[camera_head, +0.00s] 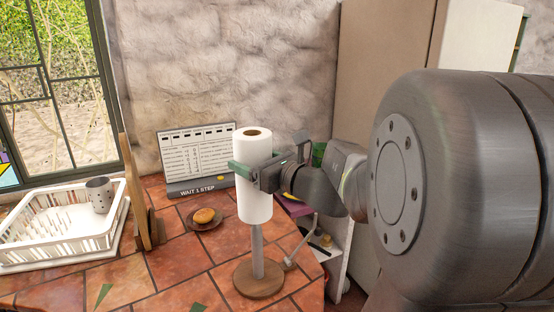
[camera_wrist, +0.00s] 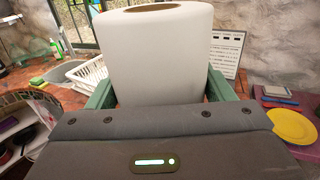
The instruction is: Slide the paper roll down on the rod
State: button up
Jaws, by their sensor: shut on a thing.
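The white paper roll (camera_head: 256,205) is upright above a rod (camera_head: 257,250) on a round wooden base (camera_head: 258,279). Bare rod shows between the roll's lower end and the base, so the roll sits high. Whether the rod runs up inside the roll is hidden; the brown core shows at the top. My gripper (camera_head: 252,172) is shut on the roll's upper half from the right. In the wrist view the roll (camera_wrist: 158,55) stands between my green fingers (camera_wrist: 160,92).
A thin side arm (camera_head: 302,245) rises beside the rod. A plate with a bun (camera_head: 204,215), a sign board (camera_head: 197,160) and a white dish rack (camera_head: 60,240) with a grey cup stand to the left. The counter's right edge is close to the base.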

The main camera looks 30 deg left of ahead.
aim_at(256, 202)
jog(key=shift+f, duration=0.45)
dwell(0.5)
jog(key=shift+f+b, duration=1.5)
jog(key=shift+f, duration=0.2)
jog(key=shift+f+b, duration=1.1)
jog(key=shift+b, duration=0.05)
jog(key=shift+f+b, duration=0.3)
jog(key=shift+f, duration=0.1)
jog(key=shift+f+b, duration=1.4)
jog(key=shift+f, duration=0.2)
jog(key=shift+f+b, duration=0.3)
jog(key=shift+f, duration=0.05)
